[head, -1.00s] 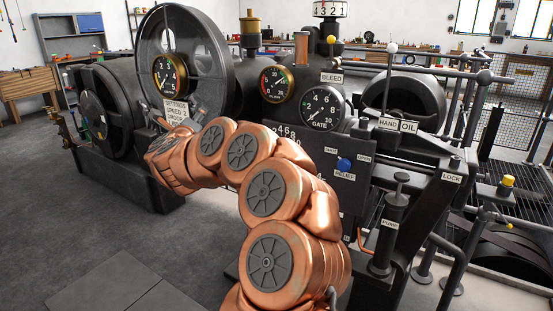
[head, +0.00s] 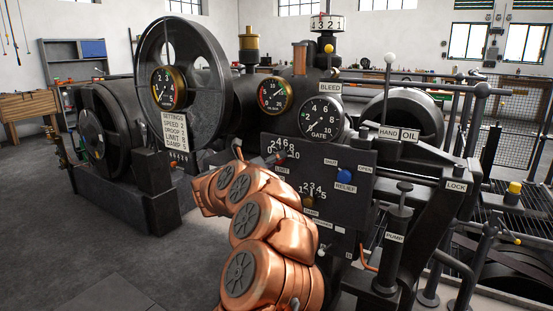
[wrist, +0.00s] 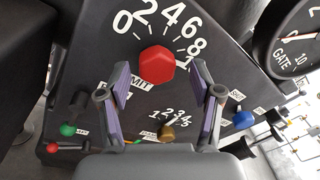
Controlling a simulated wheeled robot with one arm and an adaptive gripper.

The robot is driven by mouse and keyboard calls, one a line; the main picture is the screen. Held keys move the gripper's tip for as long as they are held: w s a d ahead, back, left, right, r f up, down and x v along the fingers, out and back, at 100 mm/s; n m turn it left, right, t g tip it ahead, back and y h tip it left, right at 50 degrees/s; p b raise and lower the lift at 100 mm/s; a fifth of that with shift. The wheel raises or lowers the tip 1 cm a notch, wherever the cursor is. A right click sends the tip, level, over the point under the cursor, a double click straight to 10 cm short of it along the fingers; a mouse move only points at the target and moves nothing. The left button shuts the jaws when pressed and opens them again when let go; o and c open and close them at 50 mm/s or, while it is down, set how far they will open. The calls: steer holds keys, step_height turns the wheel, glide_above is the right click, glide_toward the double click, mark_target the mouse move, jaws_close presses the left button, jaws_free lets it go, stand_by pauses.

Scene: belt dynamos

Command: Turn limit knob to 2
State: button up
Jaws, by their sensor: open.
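The limit knob (wrist: 156,65) is a red, faceted knob on a dark panel, below an arc of white numbers from 0 to 10. I cannot make out a pointer on it. The LIMIT label (wrist: 140,85) beneath it is partly covered by my fingers. My gripper (wrist: 159,72) is open, with one purple-padded finger towards each side of the knob. Whether the fingers touch it I cannot tell. In the head view the red knob (head: 281,156) shows just beyond my copper arm, and the gripper is mostly hidden.
A brass knob (wrist: 167,132) with a smaller number arc sits below. A blue knob (wrist: 243,119) is at the right, and green (wrist: 68,130) and red (wrist: 51,148) ball handles at the lower left. The gate gauge (head: 321,117) is above the panel. A settings card (head: 174,131) hangs left.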

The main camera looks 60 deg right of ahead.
steer(key=shift+d, duration=0.85)
steer(key=shift+a, duration=0.15)
